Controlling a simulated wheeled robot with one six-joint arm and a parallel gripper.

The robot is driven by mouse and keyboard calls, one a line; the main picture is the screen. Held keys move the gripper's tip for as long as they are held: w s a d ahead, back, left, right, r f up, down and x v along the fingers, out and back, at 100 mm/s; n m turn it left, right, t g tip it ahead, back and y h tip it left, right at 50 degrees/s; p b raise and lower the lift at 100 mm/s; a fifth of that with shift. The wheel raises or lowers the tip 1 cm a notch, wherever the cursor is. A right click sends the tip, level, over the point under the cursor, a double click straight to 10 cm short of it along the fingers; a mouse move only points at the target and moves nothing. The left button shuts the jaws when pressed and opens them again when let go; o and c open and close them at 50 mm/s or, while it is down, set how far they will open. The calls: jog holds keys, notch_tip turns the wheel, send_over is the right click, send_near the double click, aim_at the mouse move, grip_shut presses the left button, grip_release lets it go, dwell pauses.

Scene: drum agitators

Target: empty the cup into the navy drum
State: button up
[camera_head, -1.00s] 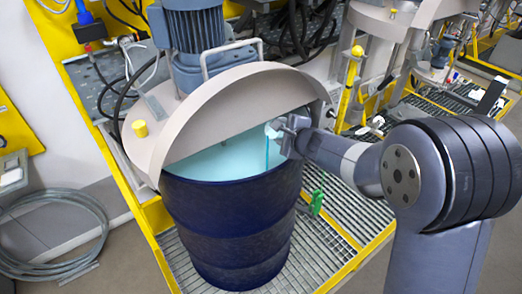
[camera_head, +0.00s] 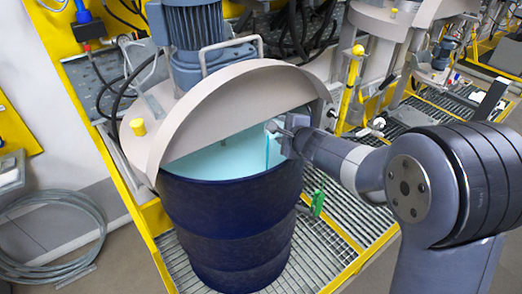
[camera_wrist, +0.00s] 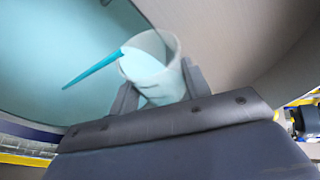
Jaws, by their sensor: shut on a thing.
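The navy drum (camera_head: 232,225) stands on a grating, its mouth partly covered by a beige half lid (camera_head: 225,110). Pale turquoise liquid (camera_head: 215,160) shows inside it. My gripper (camera_head: 282,130) is at the right side of the drum mouth, under the lid's edge. In the wrist view my gripper (camera_wrist: 158,90) is shut on a translucent cup (camera_wrist: 152,62), which is tilted. Turquoise liquid runs from the cup's lip in a thin stream (camera_wrist: 92,70). The stream (camera_head: 267,150) also shows in the head view, falling into the drum. The cup is hard to make out there.
A motor (camera_head: 195,35) with a metal handle sits above the lid. A yellow-topped post (camera_head: 350,85) and another mixing station stand behind at right. A green clip (camera_head: 318,202) hangs beside the drum. Coiled hose (camera_head: 50,235) lies on the floor at left.

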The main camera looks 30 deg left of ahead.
jog(key=shift+s+r+n+t+b, duration=0.1)
jog(key=shift+r+n+t+b, duration=0.15)
jog(key=shift+b, duration=0.9)
jog(key=shift+s+a+r+n+t+b, duration=0.3)
jog(key=shift+s+n+t+b, duration=0.3)
jog(key=shift+b, duration=2.25)
jog(key=shift+s+a+r+n+t+b, duration=0.1)
jog(key=shift+r+n+t+b, duration=0.2)
jog(key=shift+b, duration=0.9)
jog(key=shift+s+a+r+n+t+b, duration=0.1)
jog(key=shift+n+t+b, duration=0.25)
jog(key=shift+b, duration=0.8)
jog(key=shift+d+r+h+p, duration=0.1)
jog(key=shift+r+h+p, duration=0.15)
jog(key=shift+p, duration=0.3)
jog(key=g+p, duration=0.1)
jog(key=p, duration=0.1)
jog(key=shift+w+m+p, duration=0.15)
jog(key=shift+m+p, duration=0.15)
jog(key=m+p, duration=0.1)
jog(key=p, duration=0.4)
jog(key=shift+w+d+f+g, duration=0.3)
jog(key=shift+w+g, duration=0.1)
jog(key=shift+w+f, duration=0.1)
jog(key=shift+f, duration=0.45)
jog(key=shift+m, duration=0.3)
jog(key=shift+w+r+g+p, duration=0.1)
jog(key=shift+g+p, duration=0.2)
jog(key=shift+p, duration=0.25)
